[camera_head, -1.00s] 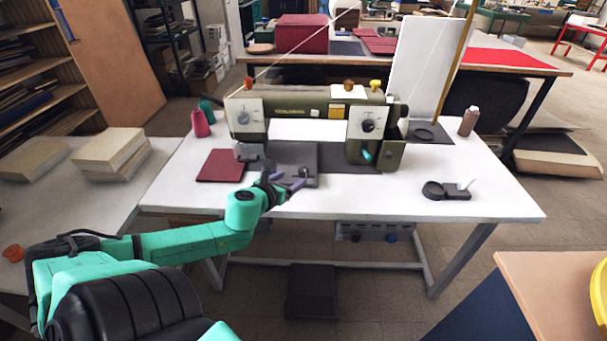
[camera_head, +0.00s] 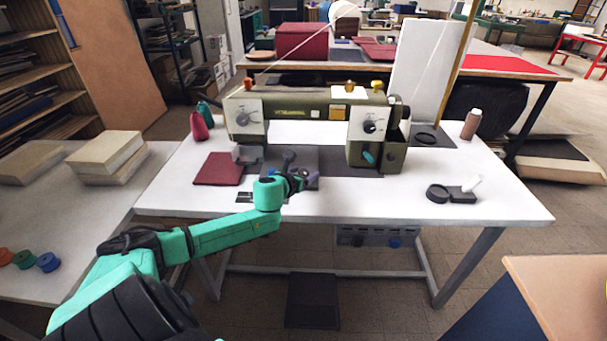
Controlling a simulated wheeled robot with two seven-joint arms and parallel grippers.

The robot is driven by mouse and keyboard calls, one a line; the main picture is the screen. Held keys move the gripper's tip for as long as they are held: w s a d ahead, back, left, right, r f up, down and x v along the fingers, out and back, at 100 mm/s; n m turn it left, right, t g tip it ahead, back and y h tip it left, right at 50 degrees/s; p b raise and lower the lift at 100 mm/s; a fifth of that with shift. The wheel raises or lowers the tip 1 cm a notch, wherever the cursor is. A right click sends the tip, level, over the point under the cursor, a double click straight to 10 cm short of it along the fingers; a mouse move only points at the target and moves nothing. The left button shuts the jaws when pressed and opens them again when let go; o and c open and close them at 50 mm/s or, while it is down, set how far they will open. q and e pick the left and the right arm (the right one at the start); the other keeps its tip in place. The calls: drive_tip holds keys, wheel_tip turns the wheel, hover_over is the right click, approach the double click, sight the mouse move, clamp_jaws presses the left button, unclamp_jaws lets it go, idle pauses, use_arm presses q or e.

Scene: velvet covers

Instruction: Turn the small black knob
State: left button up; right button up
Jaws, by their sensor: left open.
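The small black knob (camera_head: 370,126) sits on a white dial plate on the right front of the olive-green sewing machine (camera_head: 310,107). It is uncovered in the head view. A greyer dial (camera_head: 243,119) is on the machine's left front. My left gripper (camera_head: 304,172) is open and empty. It is above the front of the white table, below and left of the small black knob, and apart from it. Its dark fingers are small in the picture and partly blend with the dark plate behind. My right gripper is not in view.
A dark red folded cover (camera_head: 218,169) lies left of my gripper. Red and green thread cones (camera_head: 199,126) stand at the left; a brown cone (camera_head: 471,124) stands at the right. A black round item (camera_head: 438,193) lies front right. The white table (camera_head: 400,200) is clear at the front.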

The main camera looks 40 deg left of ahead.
use_arm(q)
clamp_jaws()
